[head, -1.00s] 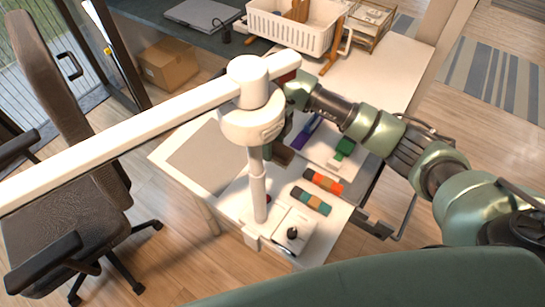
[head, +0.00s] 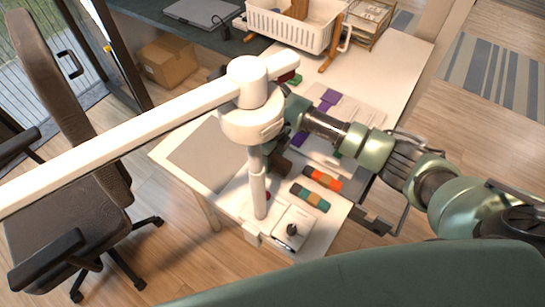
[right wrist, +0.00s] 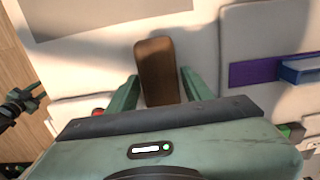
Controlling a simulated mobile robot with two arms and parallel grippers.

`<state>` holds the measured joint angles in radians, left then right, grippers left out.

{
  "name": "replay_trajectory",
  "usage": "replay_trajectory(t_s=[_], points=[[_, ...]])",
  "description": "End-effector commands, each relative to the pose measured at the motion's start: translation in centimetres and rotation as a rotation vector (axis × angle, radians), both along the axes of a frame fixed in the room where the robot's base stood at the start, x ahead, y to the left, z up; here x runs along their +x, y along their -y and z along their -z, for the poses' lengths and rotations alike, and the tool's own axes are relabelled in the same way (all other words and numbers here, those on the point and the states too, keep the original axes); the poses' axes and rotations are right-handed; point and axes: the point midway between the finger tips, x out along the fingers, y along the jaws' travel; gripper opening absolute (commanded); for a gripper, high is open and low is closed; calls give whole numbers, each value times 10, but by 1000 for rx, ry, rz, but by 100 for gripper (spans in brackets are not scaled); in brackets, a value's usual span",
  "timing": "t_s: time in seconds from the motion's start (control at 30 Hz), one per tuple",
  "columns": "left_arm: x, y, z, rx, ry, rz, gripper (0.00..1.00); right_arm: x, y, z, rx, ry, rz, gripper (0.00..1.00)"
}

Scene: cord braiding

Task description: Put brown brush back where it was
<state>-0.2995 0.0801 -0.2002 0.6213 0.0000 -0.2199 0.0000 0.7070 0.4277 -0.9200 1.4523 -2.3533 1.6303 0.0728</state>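The brown brush (right wrist: 157,66) shows in the right wrist view as a flat, rounded brown piece, its long side pointing away from my palm. My right gripper (right wrist: 159,76) has its two green fingers one on either side of the brush. They look slightly apart from its edges, though contact is hard to judge. In the head view the white lamp-like post and arm hide most of my right gripper, and only a dark brown bit of the brush (head: 281,164) shows beside the post. My left gripper is not in view.
Purple pieces (head: 328,98) lie on the white table (head: 376,78) beyond my right arm. Orange (head: 322,179) and teal-brown (head: 309,197) striped pieces lie nearer. A white post (head: 258,185) stands close by. A white basket (head: 290,27) is at the back; a grey mat (head: 205,155) lies left.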

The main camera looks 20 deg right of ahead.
Motion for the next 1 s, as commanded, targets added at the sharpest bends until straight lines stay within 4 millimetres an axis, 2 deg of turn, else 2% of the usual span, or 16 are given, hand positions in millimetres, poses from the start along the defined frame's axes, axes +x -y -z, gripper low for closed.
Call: replay_trajectory(t_s=[0.3,0.4,0.47,0.57,0.83,1.0], points=[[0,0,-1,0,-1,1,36,0,0,-1,0,0,0,62],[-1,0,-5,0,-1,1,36,0,0,-6,1,1,0,62],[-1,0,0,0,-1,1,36,1,0,-10,0,2,-1,62],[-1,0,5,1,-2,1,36,2,1,-26,-1,6,-1,62],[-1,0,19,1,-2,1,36,2,0,-84,1,7,-1,62],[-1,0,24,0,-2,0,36,1,0,-110,0,4,-1,62]])
